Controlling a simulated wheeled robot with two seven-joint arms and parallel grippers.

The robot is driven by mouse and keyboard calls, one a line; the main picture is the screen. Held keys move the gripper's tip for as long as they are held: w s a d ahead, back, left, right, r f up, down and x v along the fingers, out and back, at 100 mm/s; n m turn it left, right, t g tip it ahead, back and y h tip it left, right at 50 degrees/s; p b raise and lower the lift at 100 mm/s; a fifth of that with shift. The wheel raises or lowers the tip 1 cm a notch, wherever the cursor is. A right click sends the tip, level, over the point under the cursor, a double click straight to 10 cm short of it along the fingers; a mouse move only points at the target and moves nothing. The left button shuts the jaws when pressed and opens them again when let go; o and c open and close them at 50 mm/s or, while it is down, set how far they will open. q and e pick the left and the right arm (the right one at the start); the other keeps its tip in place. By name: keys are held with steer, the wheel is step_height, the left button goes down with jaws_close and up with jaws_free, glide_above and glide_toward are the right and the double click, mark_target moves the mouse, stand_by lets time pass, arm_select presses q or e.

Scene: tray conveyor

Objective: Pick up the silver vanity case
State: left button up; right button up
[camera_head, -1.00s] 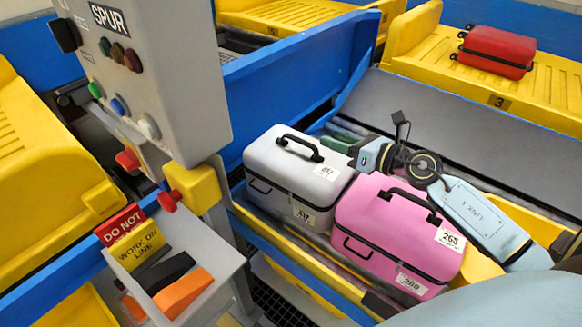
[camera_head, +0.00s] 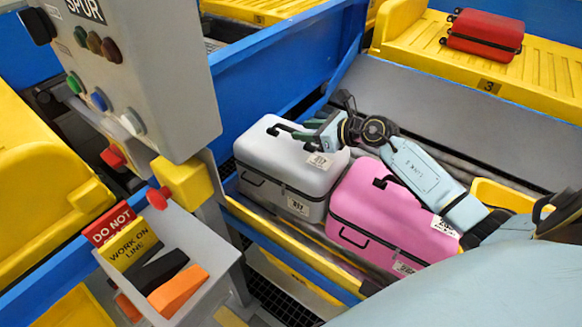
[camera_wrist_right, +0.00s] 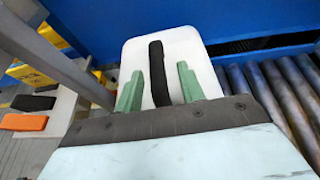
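The silver vanity case (camera_head: 262,158) stands upright on the conveyor, with a black handle on its lid and white number labels. My right gripper (camera_head: 316,132) is at the handle's right end in the head view. In the right wrist view, its two green fingers (camera_wrist_right: 158,92) are apart, one on each side of the black handle (camera_wrist_right: 157,60), with the pale lid (camera_wrist_right: 190,48) beneath. I cannot tell whether they touch the lid. My left gripper is not in view.
A pink case (camera_head: 375,215) stands close to the right of the silver one, below my right arm. A grey control post (camera_head: 150,75) with buttons stands at left. A blue wall (camera_head: 270,75) runs behind. A red suitcase (camera_head: 485,35) lies on a yellow tray (camera_head: 545,85).

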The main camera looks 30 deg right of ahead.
mark_target(291, 130)
steer(key=x, duration=0.5)
steer(key=shift+a+r+b, duration=0.2)
steer(key=shift+a+b, duration=0.05)
steer(key=shift+b, duration=0.05)
jaws_close()
stand_by(1.0)
steer(key=shift+w+d+r, duration=0.1)
steer(key=shift+r, duration=0.15)
